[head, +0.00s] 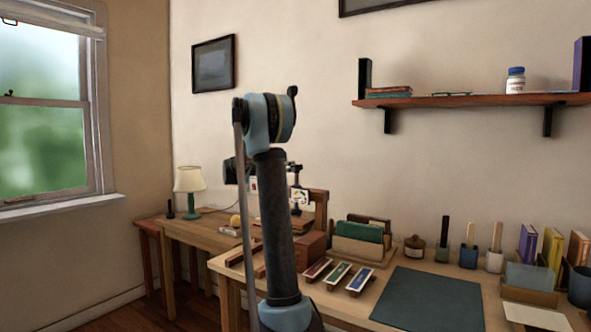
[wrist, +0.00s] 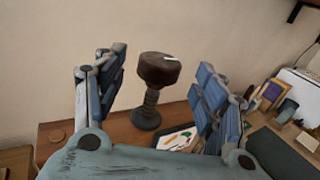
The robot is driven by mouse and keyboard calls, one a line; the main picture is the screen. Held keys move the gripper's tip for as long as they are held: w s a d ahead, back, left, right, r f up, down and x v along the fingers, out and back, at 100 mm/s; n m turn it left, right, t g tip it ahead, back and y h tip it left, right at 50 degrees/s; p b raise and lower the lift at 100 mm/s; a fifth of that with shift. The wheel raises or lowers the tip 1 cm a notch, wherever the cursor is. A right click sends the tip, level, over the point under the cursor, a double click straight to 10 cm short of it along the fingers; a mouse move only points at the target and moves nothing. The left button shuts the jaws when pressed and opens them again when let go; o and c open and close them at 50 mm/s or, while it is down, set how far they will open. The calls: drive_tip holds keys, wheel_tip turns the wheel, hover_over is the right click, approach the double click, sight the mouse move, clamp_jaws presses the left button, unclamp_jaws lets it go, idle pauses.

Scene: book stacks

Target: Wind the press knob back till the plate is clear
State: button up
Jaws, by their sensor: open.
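The press knob (wrist: 159,70) is a dark brown, drum-shaped cap with a white mark on top, seen in the wrist view. My gripper (wrist: 162,62) is open, with one blue-padded finger on each side of the knob and visible gaps to both. The press plate cannot be made out. In the head view my arm hides much of the press area, where a wooden upright (head: 320,208) shows.
A picture card (wrist: 176,138) lies beside the screw's base. A shelf (head: 470,101) hangs above.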

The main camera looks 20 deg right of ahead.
drive_tip(key=shift+w+d, duration=0.25)
drive_tip(key=shift+d, duration=1.2)
drive_tip(key=shift+w+d, duration=0.2)
drive_tip(key=shift+d, duration=1.25)
